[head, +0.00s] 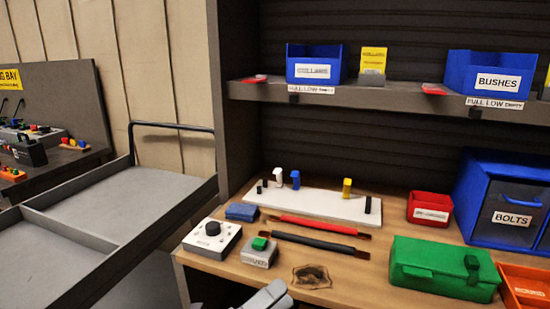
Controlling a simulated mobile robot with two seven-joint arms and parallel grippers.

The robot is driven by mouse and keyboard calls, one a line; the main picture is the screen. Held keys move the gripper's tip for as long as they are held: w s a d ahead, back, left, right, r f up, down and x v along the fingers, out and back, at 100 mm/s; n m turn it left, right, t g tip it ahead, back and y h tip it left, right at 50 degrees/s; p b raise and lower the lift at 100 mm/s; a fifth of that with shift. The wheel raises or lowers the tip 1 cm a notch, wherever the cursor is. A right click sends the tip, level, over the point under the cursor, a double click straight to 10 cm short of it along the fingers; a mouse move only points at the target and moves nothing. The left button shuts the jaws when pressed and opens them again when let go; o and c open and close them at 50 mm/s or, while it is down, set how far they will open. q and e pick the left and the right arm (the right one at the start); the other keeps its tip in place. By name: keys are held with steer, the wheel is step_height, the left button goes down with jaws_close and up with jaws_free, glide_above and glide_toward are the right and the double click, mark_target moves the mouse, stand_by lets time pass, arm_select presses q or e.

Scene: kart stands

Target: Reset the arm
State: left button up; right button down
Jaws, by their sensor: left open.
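My left gripper (268,297) shows at the bottom edge of the head view, just in front of the workbench's front edge. Its grey fingers are open and I see nothing between them. Most of the left arm is out of the picture. My right gripper is not in view. The wooden bench top (345,290) lies just beyond the left gripper.
The bench holds a white dial box (212,240), green-button box (259,252), red bar (318,226), black bar (315,244), white board (300,202), green case (443,268) and red bin (430,208). A shelf (400,97) crosses above. A grey cart (100,213) stands left.

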arm_select(q)
steer(key=s+a+f+n+t+y+p, duration=0.1)
steer(key=s+a+f+n+t+y, duration=0.2)
steer(key=a+f+n+y, duration=1.2)
steer(key=s+a+f+n+g, duration=0.2)
steer(key=s+f+n, duration=0.2)
steer(key=s+n, duration=0.2)
steer(key=s+a+f+n+g+y, duration=0.1)
steer(key=s+a+f+n+g, duration=0.2)
steer(key=s+n, duration=0.4)
steer(key=shift+f+n+p, duration=0.35)
steer(key=shift+f+n, duration=0.05)
steer(key=shift+f, duration=0.4)
steer(key=shift+s+a, duration=0.1)
